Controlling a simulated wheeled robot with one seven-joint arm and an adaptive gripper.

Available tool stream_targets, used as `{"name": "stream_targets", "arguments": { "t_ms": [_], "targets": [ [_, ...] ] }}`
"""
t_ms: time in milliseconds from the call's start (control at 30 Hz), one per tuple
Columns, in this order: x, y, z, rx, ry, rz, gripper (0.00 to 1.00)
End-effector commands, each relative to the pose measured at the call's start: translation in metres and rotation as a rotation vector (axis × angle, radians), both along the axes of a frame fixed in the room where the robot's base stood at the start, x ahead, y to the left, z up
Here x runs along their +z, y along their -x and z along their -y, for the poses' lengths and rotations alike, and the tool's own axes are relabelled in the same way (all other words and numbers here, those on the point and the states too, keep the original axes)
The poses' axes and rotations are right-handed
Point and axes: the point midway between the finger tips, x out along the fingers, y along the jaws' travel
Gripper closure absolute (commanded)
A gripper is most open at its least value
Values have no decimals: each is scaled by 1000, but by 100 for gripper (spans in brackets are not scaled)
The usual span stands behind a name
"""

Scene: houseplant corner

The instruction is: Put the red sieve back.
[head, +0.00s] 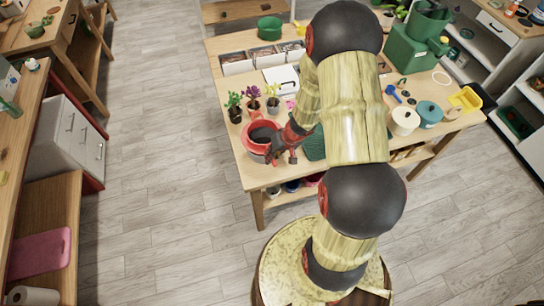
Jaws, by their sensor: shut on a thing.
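The red sieve (250,130) is at the front left corner of the wooden table (246,176). It has a red rim and a dark inside. My gripper (281,154) is red and black and is at the sieve's right side, shut on it. My arm hides part of the gripper and the middle of the table. I cannot tell whether the sieve rests on the table or hangs just above it.
Small potted plants (253,100) stand just behind the sieve. Behind them are white boxes (236,64) and a green pot (269,28). Floor left of the table is clear.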

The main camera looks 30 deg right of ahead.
Motion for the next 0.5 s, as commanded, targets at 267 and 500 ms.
{"name": "stream_targets", "arguments": {
  "t_ms": [267, 500],
  "targets": [
    [-6, 0, 0, 2, 1, 1, 100],
    [-10, 0, 0, 0, 0, 1, 100]
  ]
}}
